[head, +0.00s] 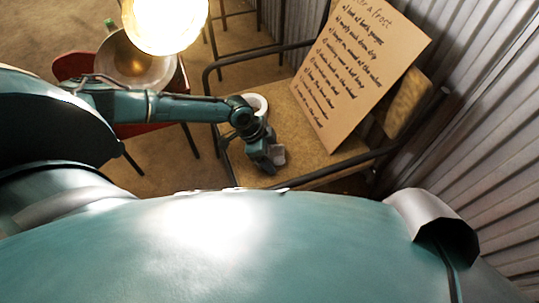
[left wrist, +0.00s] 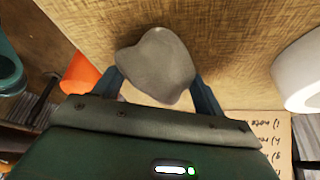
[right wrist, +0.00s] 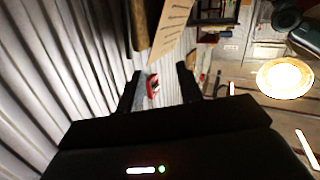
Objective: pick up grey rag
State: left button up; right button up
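The grey rag (left wrist: 156,66) is a small crumpled lump on the tan woven seat in the left wrist view. It also shows as a pale patch on the chair seat in the head view (head: 278,155). My left gripper (left wrist: 160,86) is open, with one blue finger on each side of the rag's near part. In the head view the left gripper (head: 268,160) is low over the seat, right beside the rag. Whether the fingers touch it I cannot tell. My right gripper (right wrist: 158,82) is open and empty, away from the chair.
A white roll or cup (head: 256,104) stands on the seat behind the left gripper and at the right of the left wrist view (left wrist: 302,75). A lettered board (head: 362,70) leans on the chair (head: 310,125). A bright lamp (head: 165,20) and a red chair (head: 75,66) are at left. A corrugated wall (head: 480,110) bounds the right.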

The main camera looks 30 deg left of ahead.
pick_arm(q)
jog(key=c, duration=0.6)
jog(key=shift+o, duration=0.2)
